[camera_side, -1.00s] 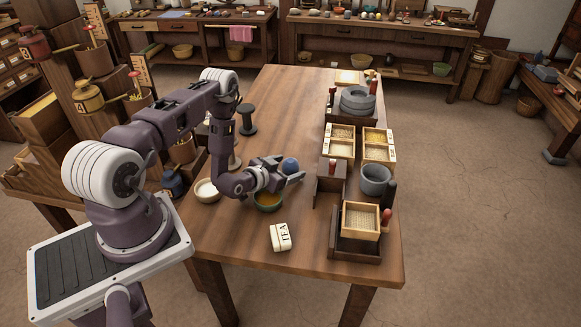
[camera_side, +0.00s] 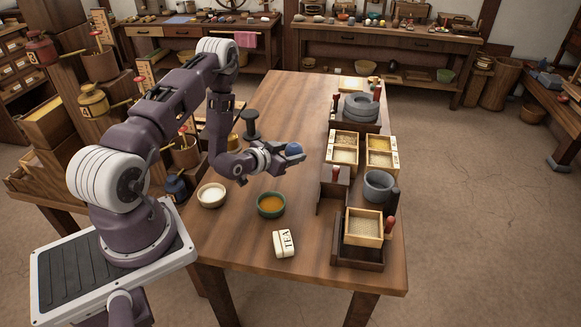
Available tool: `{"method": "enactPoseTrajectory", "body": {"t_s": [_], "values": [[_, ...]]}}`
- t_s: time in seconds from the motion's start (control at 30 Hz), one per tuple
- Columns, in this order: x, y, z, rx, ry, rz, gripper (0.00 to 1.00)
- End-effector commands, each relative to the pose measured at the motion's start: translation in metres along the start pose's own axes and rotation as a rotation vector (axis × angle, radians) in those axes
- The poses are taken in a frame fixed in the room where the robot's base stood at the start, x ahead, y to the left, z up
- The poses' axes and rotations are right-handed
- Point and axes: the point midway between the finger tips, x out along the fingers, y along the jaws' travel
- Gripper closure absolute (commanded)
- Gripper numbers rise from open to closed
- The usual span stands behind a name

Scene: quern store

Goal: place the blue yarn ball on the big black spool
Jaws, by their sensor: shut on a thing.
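The blue yarn ball (camera_side: 295,148) is held at the tips of my gripper (camera_side: 290,153). My gripper is shut on it and points to the right, over the middle of the table. The ball appears to be raised above the tabletop. A black spool (camera_side: 250,126) stands upright on the table, behind and to the left of my gripper. Nothing shows on its top. My arm hides part of the table to the left of this spool, so I cannot tell whether other spools stand there.
Sieve boxes (camera_side: 364,227), a grey mortar (camera_side: 378,186) and a stone quern (camera_side: 360,106) line the right side. The table's middle (camera_side: 290,110) is clear.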

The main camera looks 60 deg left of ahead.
Motion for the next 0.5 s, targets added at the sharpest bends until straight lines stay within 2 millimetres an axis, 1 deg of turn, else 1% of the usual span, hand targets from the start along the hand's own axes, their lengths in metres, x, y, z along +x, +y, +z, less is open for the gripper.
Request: {"method": "enactPoseTrajectory", "body": {"t_s": [0.03,0.13,0.17,0.23,0.27,0.3,0.37,0.4,0.47,0.5], "values": [[-0.002,-0.002,-0.008,0.000,0.002,-0.002,0.89],[0.001,-0.013,-0.017,-0.011,-0.001,-0.028,0.89],[0.004,-0.020,-0.019,-0.018,-0.003,-0.045,0.89],[0.015,-0.041,-0.023,-0.040,-0.009,-0.101,0.89],[0.021,-0.051,-0.026,-0.052,-0.013,-0.131,0.89],[0.028,-0.068,-0.030,-0.073,-0.019,-0.178,0.89],[0.038,-0.093,-0.038,-0.106,-0.028,-0.253,0.89],[0.043,-0.112,-0.043,-0.130,-0.036,-0.311,0.89],[0.050,-0.141,-0.054,-0.172,-0.049,-0.409,0.89],[0.053,-0.161,-0.063,-0.202,-0.059,-0.480,0.89]]}}
